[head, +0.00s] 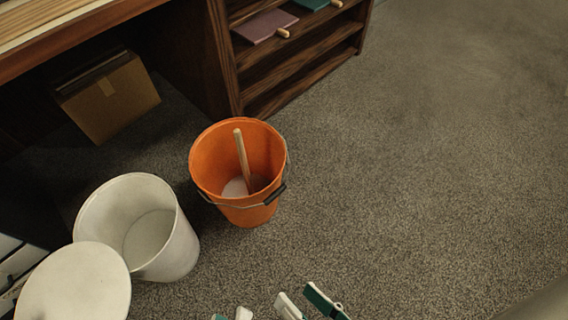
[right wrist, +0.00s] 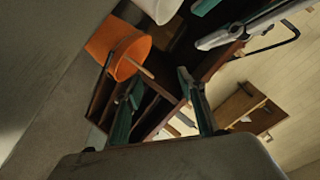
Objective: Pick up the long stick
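The long stick (head: 242,158) is a pale wooden rod standing tilted inside an orange bucket (head: 205,165). Its upper end rises near the bucket's far rim and its lower end is in the bucket by something whitish. In the right wrist view the stick (right wrist: 142,69) pokes out of the orange bucket (right wrist: 110,42). My left gripper (head: 266,309) shows only its fingertips, spread apart, at the bottom edge of the head view, nearer than the bucket. It also shows in the right wrist view (right wrist: 203,26). My right gripper (right wrist: 160,76) is open and empty, away from the stick.
A white bucket (head: 183,240) and a round white lid-like top (head: 75,285) stand left of the orange bucket. A cardboard box (head: 115,100) sits under the desk (head: 60,30). A dark wooden shelf (head: 235,75) stands behind. The carpet to the right is clear.

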